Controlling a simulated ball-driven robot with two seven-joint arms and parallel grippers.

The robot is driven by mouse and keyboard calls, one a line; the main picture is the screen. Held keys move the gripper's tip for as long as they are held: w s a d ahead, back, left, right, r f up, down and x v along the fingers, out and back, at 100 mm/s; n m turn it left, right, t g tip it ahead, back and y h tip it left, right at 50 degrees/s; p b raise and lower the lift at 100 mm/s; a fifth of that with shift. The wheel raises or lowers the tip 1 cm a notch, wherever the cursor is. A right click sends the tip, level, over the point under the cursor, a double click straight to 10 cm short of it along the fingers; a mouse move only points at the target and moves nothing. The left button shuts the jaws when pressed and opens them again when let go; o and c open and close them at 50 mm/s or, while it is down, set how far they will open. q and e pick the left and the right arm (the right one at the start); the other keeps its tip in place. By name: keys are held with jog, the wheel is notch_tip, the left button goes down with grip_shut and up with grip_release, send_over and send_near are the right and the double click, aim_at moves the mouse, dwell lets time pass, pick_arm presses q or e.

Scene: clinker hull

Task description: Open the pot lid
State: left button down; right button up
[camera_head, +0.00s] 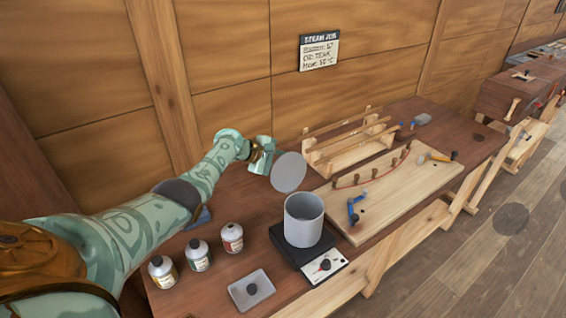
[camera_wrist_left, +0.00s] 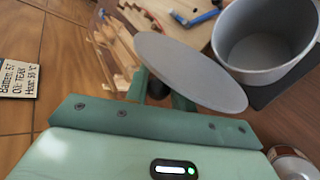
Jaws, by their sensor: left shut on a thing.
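The grey pot (camera_head: 304,220) stands upright on a black hot plate (camera_head: 300,250) on the bench. Its mouth is open, and the inside looks empty in the left wrist view (camera_wrist_left: 264,45). The round grey lid (camera_head: 288,172) is off the pot, tilted steeply, above and behind its rim. My left gripper (camera_head: 262,158) is shut on the lid, apparently by its dark knob, which is partly hidden behind the disc. In the left wrist view the lid (camera_wrist_left: 190,70) lies in front of my left gripper (camera_wrist_left: 165,95), apart from the pot. My right gripper is not in view.
Several bottles (camera_head: 198,256) stand left of the hot plate. Right of the pot is a wooden board (camera_head: 380,195) with a blue clamp (camera_head: 354,207); a wooden rack (camera_head: 345,145) stands behind.

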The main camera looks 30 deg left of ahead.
pick_arm(q)
jog(key=shift+a, duration=0.1)
dwell(0.4)
jog(key=c, duration=1.2)
grip_release()
jog(key=p+v, duration=0.5)
jog(key=v, duration=1.1)
jog(key=shift+s+a+f, duration=0.1)
jog(key=shift+s+a, duration=0.05)
jog(key=shift+s, duration=0.05)
